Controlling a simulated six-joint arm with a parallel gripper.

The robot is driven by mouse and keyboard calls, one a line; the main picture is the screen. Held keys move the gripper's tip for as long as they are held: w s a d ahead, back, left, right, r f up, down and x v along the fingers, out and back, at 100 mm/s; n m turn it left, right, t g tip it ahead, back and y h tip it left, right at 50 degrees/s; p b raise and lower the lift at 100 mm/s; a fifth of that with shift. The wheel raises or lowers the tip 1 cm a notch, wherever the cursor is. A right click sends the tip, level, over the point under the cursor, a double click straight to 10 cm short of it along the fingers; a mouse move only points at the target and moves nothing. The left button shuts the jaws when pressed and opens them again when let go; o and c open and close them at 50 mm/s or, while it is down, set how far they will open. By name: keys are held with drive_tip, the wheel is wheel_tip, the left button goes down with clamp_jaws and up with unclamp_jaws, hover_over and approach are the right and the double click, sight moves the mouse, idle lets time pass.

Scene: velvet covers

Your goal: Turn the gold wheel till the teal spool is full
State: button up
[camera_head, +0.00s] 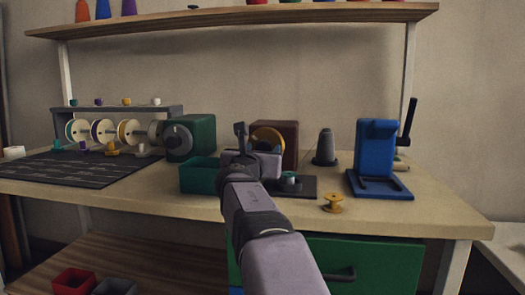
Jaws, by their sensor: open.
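A teal bin (197,177) and green box with dial (189,138) stand left. A small gold spool (333,203) lies near the front edge. A grey cone (325,146) and blue stand (377,150) are right. A rack of several reels (128,131) stands far left.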

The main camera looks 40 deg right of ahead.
drive_tip(key=shift+w+d, duration=0.35)
drive_tip(key=c, duration=1.1)
drive_tip(key=shift+o, duration=0.2)
drive_tip(key=shift+m, duration=0.4)
